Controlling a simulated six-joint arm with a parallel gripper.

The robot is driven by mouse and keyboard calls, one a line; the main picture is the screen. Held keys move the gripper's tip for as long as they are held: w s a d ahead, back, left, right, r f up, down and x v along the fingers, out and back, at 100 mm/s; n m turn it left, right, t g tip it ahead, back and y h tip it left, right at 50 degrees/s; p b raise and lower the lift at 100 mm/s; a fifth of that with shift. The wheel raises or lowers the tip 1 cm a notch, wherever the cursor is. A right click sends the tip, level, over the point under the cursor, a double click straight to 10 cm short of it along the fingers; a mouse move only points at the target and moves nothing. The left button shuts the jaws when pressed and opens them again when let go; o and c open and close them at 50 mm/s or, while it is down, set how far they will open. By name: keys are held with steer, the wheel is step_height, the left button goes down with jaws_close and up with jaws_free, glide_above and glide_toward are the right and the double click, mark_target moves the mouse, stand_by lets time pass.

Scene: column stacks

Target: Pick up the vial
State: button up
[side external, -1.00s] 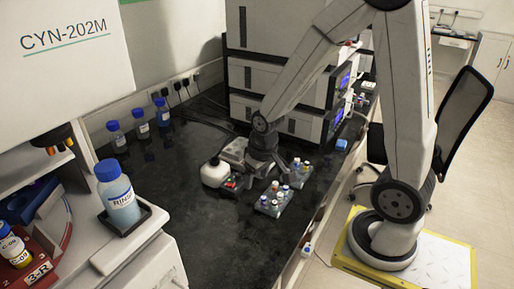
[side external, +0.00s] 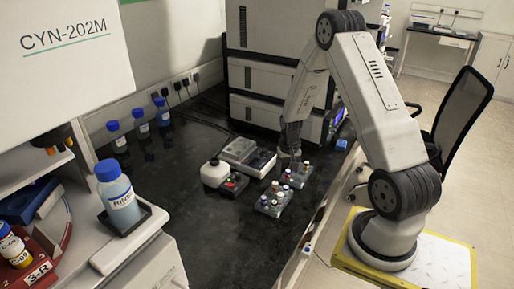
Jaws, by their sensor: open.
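Which vial is the task's vial I cannot tell. The gripper hides part of the area behind the racks.
Blue-capped bottles (side external: 141,123) line the wall. A stacked instrument (side external: 262,75) stands behind.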

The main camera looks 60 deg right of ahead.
mark_target(286, 187)
steer(key=shift+f, duration=1.3)
steer(key=shift+a+f, duration=0.15)
steer(key=shift+f, duration=2.45)
jaws_close()
